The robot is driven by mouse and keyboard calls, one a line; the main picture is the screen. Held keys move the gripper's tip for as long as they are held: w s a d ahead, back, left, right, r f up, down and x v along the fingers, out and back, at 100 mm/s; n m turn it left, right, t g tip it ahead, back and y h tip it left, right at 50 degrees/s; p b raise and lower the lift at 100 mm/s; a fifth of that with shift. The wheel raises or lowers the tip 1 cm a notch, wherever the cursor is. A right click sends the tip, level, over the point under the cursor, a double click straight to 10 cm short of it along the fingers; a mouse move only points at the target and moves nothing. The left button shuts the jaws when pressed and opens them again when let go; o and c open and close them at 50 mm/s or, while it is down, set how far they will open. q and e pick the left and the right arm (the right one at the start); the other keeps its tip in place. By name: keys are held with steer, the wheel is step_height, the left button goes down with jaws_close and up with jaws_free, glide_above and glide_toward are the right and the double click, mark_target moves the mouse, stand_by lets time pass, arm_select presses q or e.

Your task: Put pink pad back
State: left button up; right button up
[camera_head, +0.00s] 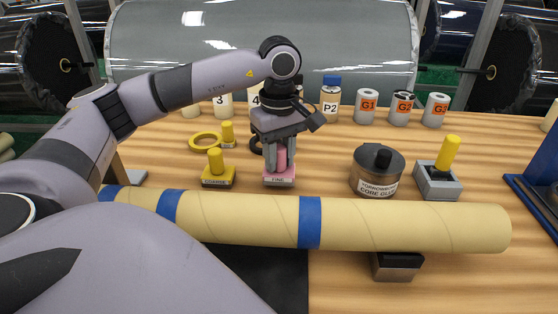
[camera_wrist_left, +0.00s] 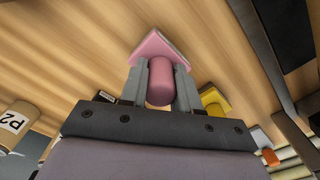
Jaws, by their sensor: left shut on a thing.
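The pink pad (camera_head: 279,180) has a flat pink base with a label reading "FINE" and an upright pink handle. It is at the table's middle, behind the cardboard tube; whether its base touches the table is hard to tell. My left gripper (camera_head: 281,163) points down from above and is shut on the pink handle. In the left wrist view the pink pad (camera_wrist_left: 163,52) shows with its handle between the two fingers (camera_wrist_left: 160,85). My right gripper is not in view.
A long tan tube (camera_head: 400,225) with blue bands lies across the front on a dark support (camera_head: 397,266). A yellow pad (camera_head: 218,178) stands left of the pink one. A round glue pot (camera_head: 377,172) and a grey holder with yellow handle (camera_head: 438,180) stand right. Labelled containers (camera_head: 403,108) line the back.

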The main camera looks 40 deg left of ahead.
arm_select(q)
steer(key=shift+f, duration=0.6)
steer(key=shift+f, duration=0.2)
steer(key=o, duration=0.9)
steer(key=shift+o, duration=0.2)
steer(key=shift+r, duration=0.15)
